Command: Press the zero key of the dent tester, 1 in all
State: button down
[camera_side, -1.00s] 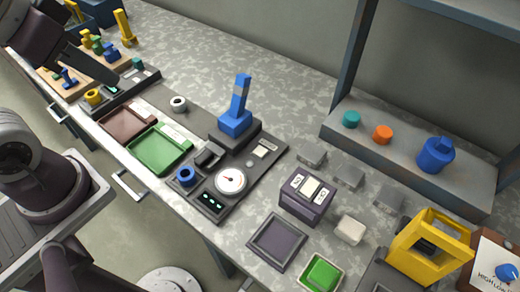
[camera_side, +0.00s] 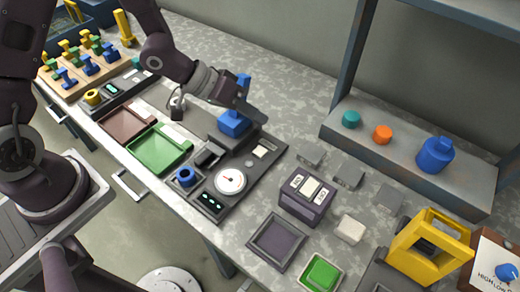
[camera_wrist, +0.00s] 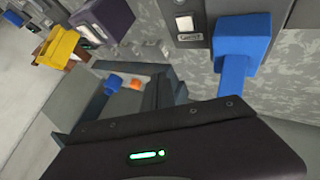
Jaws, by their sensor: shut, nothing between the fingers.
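My gripper (camera_side: 262,120) is shut and empty, above and behind the key, by the lever, apart from the key. The lever shows large in the wrist view (camera_wrist: 240,42).
A dark box with white labels (camera_side: 306,200), grey blocks and a yellow frame (camera_side: 432,248) stand to the right. A shelf (camera_side: 400,160) holds teal, orange and blue pieces. Green (camera_side: 160,148) and brown trays (camera_side: 125,122) lie left of the tester.

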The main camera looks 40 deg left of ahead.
aim_at(256, 151)
jog(key=shift+f, duration=0.1)
jog(key=shift+f, duration=4.35)
jog(key=shift+f, duration=0.1)
jog(key=shift+f, duration=0.3)
jog(key=shift+f, duration=0.45)
jog(key=shift+r, duration=0.85)
jog(key=shift+r, duration=2.5)
